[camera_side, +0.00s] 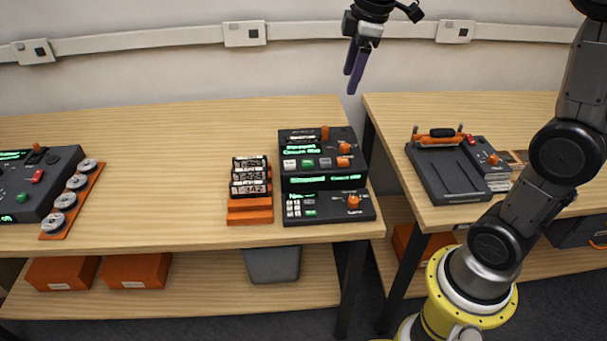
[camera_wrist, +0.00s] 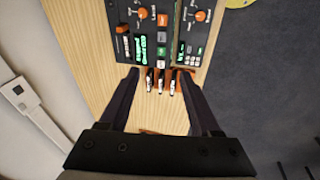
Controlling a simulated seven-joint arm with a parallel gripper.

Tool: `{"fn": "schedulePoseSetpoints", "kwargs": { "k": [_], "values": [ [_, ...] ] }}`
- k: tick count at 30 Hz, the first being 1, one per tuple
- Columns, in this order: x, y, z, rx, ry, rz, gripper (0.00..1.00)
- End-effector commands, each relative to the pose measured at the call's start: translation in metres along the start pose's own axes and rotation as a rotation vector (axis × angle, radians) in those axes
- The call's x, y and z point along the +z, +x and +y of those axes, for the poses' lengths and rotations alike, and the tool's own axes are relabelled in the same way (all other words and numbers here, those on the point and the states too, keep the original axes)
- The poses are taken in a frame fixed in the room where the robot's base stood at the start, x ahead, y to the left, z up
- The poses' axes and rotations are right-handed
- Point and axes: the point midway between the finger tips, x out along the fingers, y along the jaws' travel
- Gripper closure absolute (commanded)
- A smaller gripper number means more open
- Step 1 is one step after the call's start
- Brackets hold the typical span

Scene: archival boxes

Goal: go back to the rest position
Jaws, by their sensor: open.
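My gripper (camera_side: 356,68) hangs in the air at the top of the side view, in front of the wall and above the gap between the two tables. It is open and empty, with its two dark fingers pointing down. In the wrist view my gripper (camera_wrist: 165,103) shows its fingers apart, with nothing between them close by. Far below, between the fingers in that view, are several small labelled cartridges (camera_wrist: 161,84). In the side view the cartridges (camera_side: 250,176) stand in an orange rack (camera_side: 250,213) on the left table.
A black console (camera_side: 318,182) with green displays stands right of the rack. Another console (camera_side: 42,180) with several reels (camera_side: 66,200) is at far left. A device with an orange handle (camera_side: 437,139) sits on the right table. A grey bin (camera_side: 272,264) and orange boxes (camera_side: 137,270) are below.

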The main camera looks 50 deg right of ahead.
Motion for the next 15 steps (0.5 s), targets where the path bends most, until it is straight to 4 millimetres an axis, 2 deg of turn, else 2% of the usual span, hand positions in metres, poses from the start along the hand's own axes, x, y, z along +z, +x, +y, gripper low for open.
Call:
{"fn": "schedulePoseSetpoints", "kwargs": {
  "k": [1,3,7,11,15],
  "values": [
    [0.003,-0.015,-0.021,0.022,0.007,0.026,0.36],
    [0.009,-0.029,-0.047,0.047,0.035,0.060,0.36],
    [0.027,-0.044,-0.096,0.079,0.117,0.127,0.36],
    [0.051,-0.043,-0.141,0.093,0.230,0.192,0.36],
    [0.077,-0.027,-0.180,0.082,0.388,0.246,0.36]
  ]
}}
